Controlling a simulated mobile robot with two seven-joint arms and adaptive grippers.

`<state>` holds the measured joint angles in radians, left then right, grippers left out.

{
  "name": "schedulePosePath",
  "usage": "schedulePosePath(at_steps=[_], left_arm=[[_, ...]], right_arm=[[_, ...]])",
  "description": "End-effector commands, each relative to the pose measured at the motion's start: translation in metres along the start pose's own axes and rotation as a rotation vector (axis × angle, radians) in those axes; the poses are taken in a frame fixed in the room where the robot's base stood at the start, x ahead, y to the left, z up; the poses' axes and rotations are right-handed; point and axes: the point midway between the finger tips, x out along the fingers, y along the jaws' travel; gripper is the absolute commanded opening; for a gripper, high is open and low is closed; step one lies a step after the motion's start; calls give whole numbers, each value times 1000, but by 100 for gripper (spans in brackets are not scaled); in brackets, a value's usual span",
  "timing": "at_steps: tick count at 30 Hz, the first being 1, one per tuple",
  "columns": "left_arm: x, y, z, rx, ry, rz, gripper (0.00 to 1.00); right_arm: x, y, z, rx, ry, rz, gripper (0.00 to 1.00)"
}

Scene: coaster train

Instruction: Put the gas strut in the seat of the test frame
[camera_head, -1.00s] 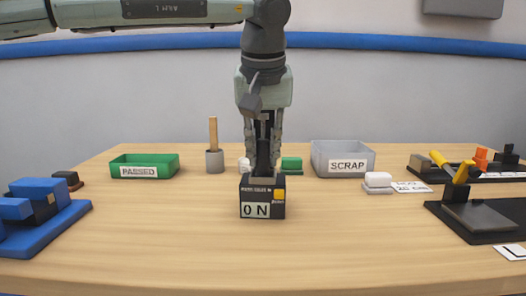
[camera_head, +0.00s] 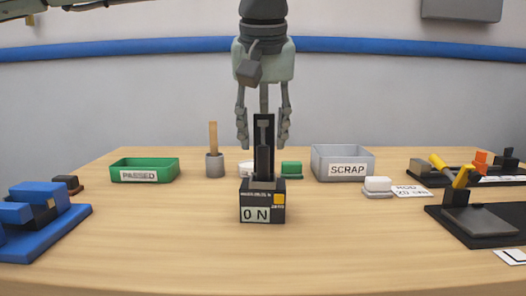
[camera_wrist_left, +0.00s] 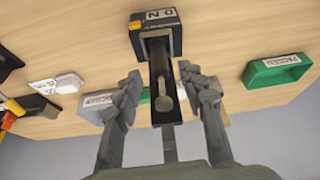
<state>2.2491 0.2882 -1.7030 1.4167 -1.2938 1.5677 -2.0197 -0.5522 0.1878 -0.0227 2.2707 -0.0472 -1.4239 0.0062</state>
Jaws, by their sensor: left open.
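The test frame (camera_head: 263,213) is a black block with an "ON" label and a tall black back plate, at the middle of the table. The gas strut (camera_head: 263,162), a dark cylinder with a grey upper end, stands upright in the frame in front of the plate. The strut also shows in the left wrist view (camera_wrist_left: 158,58). Its lower end is hidden inside the block, so I cannot tell how deep it sits. My left gripper (camera_head: 263,145) is open, pointing down, with one finger on each side of the strut's upper part, apart from it. My right gripper is not in view.
A green "PASSED" tray (camera_head: 117,174) and a wooden-handled tool in a grey cup (camera_head: 215,163) stand left. A grey "SCRAP" bin (camera_head: 318,163) stands behind right. A blue fixture (camera_head: 70,222) is at the left edge, a black fixture with a yellow lever (camera_head: 440,213) at right. The front table is clear.

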Motion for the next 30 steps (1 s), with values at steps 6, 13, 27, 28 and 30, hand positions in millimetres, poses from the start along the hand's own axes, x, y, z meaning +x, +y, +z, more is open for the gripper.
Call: schedulePosePath(at_steps=[6, 13, 27, 28, 30], left_arm=[[-46, 0, 0, 0, 1, 1, 40], [-69, 1, 0, 1, 0, 1, 40], [-70, 0, 0, 1, -1, 0, 40], [-70, 0, 0, 1, 0, 0, 40], [-70, 0, 0, 1, -1, 0, 40]], right_arm=[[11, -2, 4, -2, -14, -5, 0], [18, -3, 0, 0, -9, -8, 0], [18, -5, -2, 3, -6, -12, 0], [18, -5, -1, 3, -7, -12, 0], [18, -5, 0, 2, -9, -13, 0]])
